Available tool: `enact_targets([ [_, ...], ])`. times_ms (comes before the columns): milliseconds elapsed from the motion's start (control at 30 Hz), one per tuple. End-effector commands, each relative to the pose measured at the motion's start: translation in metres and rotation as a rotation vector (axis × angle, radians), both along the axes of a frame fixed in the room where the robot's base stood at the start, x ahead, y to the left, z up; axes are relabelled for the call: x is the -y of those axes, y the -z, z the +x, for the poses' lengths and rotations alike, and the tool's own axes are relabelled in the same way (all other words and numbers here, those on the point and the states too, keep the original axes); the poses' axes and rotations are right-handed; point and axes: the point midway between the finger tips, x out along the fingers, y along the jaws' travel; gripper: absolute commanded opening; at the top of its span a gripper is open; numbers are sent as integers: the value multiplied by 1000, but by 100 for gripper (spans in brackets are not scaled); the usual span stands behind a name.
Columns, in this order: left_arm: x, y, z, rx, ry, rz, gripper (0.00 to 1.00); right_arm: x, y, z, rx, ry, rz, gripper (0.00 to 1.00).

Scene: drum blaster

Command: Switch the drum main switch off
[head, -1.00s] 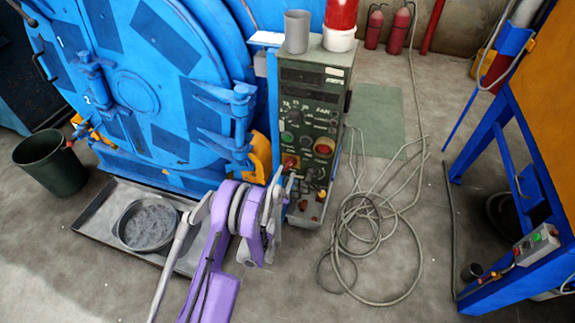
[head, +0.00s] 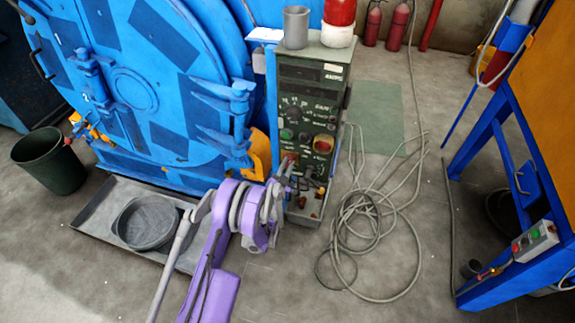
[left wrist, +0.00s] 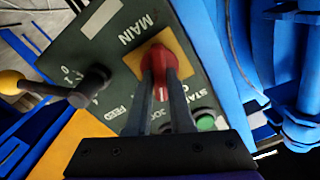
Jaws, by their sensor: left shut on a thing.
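The drum main switch is a red rotary knob (left wrist: 159,62) on a yellow plate, beside the word MAIN on the dark green control cabinet (left wrist: 115,50). My left gripper (left wrist: 163,75) is shut on this red knob, one finger on each side, and partly covers it. In the head view the cabinet (head: 312,82) stands right of the blue drum (head: 130,90). There my left gripper (head: 286,170) is at the lower left of its front, and the knob is small and largely hidden. My right gripper is not in view.
In the left wrist view, a black lever (left wrist: 90,86) and a green button (left wrist: 206,123) are close to the knob. A grey cup (head: 296,27) stands on the cabinet. A coiled cable (head: 365,225) lies right of it. A tray (head: 95,210) with a round pan is at lower left.

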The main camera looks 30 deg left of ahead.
Motion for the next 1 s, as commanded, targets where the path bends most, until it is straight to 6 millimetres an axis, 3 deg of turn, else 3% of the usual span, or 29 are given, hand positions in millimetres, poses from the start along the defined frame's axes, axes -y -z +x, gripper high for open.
enact_targets([
  [267, 0, 1, 0, 8, 0, -38, 0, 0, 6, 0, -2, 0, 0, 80],
  [500, -1, 3, 0, 70, 1, -292, 0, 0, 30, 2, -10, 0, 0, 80],
  [700, -2, 1, -1, 108, 1, -453, 0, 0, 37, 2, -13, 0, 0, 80],
  [1000, -2, -1, -1, 116, 1, -485, 0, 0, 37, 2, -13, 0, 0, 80],
])
